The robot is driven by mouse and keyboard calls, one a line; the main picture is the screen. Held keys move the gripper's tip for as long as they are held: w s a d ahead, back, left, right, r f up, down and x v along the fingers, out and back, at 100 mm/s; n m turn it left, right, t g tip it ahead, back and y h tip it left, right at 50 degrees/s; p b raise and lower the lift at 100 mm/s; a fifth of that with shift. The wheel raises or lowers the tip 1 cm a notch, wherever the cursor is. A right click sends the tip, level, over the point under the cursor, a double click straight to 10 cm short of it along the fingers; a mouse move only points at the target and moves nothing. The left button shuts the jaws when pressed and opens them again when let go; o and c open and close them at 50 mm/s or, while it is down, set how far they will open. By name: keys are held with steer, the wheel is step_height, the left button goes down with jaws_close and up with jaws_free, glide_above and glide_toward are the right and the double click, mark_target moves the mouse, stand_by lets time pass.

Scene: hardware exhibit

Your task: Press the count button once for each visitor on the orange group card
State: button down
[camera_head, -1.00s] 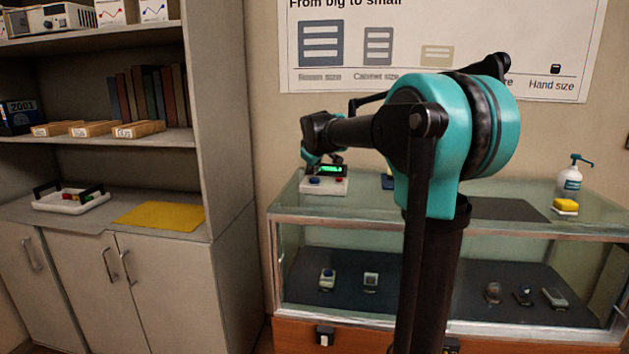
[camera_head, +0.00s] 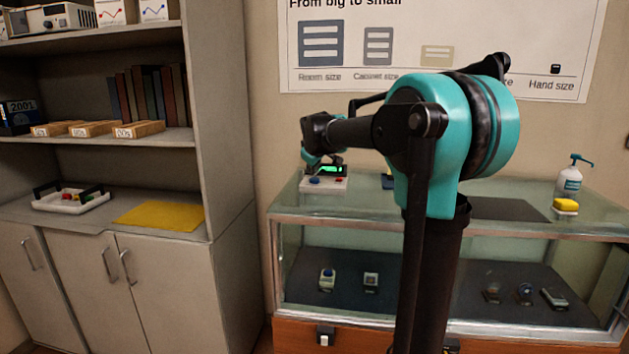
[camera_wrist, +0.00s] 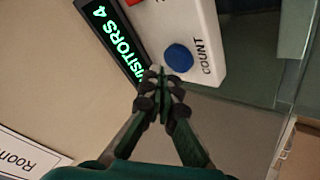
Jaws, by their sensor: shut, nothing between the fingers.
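The visitor counter (camera_head: 326,187) is a white box on the left end of the glass case. Its blue COUNT button (camera_wrist: 179,58) is plain in the wrist view and sits at the left front in the head view (camera_head: 315,181). Its lit green display (camera_wrist: 118,38) reads "VISITORS 4". A red button (camera_head: 339,180) is to the right of the blue one. My gripper (camera_wrist: 163,78) is shut and empty, its tips beside the blue button in the wrist view; a gap above the box cannot be judged. I cannot make out an orange group card.
The glass case (camera_head: 300,230) holds several small devices. A pump bottle (camera_head: 570,180) and a yellow sponge-like block (camera_head: 565,206) stand at its right end. A small blue and yellow thing (camera_head: 388,181) is partly hidden by my arm. Shelves at left hold a tray (camera_head: 50,206) and yellow sheet (camera_head: 160,215).

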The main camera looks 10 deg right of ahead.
mark_target(314, 179)
steer(key=shift+f, duration=0.3)
steer(key=shift+f, duration=0.45)
stand_by(0.7)
stand_by(0.3)
steer(key=shift+r, duration=0.9)
steer(key=shift+r, duration=2.5)
